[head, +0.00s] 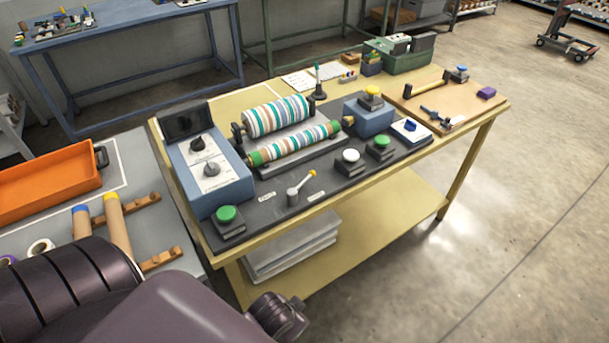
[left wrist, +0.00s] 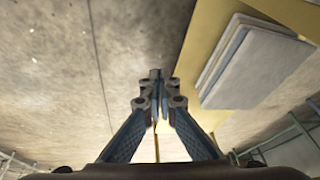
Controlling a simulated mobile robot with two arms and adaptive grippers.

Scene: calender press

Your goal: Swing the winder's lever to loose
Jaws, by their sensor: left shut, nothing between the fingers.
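The lever (head: 301,186) is a short grey arm with a yellow-orange tip on a grey round pivot, at the front of the dark base plate in the head view. It points up and to the right. A small white label (head: 267,197) lies left of the pivot and another (head: 316,196) to its right; their words are too small to read. Behind it is the striped roll with green ends (head: 295,144). In the left wrist view my left gripper (left wrist: 157,78) is shut and empty, away from the lever, over the floor beside the bench. My right gripper is not in view.
A green button (head: 227,214) and a blue control box (head: 209,174) stand left of the lever. A white button (head: 351,157) and a green button (head: 381,143) stand to its right. A grey stack (left wrist: 255,62) lies on the bench's lower shelf. An orange tray (head: 50,178) is at left.

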